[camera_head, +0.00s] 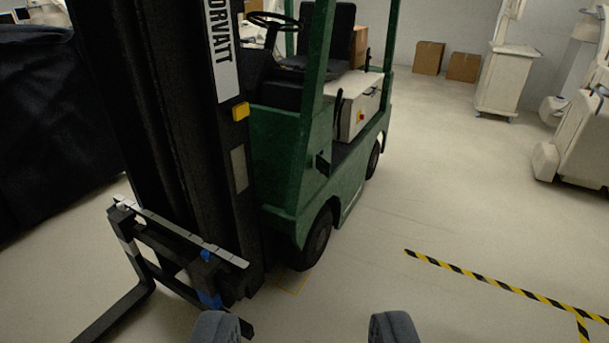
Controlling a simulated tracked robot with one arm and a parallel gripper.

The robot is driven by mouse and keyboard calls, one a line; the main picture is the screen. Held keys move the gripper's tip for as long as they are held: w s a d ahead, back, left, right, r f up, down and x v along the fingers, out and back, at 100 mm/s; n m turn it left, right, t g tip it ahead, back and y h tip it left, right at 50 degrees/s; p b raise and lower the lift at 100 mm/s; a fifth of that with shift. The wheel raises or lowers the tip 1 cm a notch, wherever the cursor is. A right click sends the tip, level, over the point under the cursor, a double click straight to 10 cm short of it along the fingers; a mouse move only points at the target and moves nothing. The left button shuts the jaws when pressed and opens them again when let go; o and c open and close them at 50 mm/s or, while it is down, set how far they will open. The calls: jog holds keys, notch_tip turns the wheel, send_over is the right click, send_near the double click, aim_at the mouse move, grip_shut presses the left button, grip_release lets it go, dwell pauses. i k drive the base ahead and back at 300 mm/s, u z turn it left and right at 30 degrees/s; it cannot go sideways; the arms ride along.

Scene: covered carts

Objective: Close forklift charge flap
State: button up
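The green forklift (275,150) stands left of centre, its dark mast and forks towards me. A small dark piece (322,162) sticks out from its green side panel, just above the front wheel. It may be the charge flap, but I cannot tell for sure, nor how far it stands open. A white box (352,108) with a red and yellow button sits behind it on the forklift's side. My gripper (304,328) shows as two grey fingertips at the bottom edge, wide apart and empty. It is well short of the forklift's side panel.
The fork carriage (180,235) juts out at lower left. A dark covered cart (50,125) stands at far left. Yellow-black floor tape (490,284) lies at right. White equipment (508,80) and cardboard boxes (428,58) stand at the back. The floor right of the forklift is clear.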

aim_at(322, 165)
jog(key=z, duration=0.3)
jog(key=i, duration=0.4)
jog(key=u, duration=0.3)
jog(key=k, duration=0.5)
jog(key=u, duration=1.5)
jog(key=i, duration=1.05)
jog(key=z, duration=1.2)
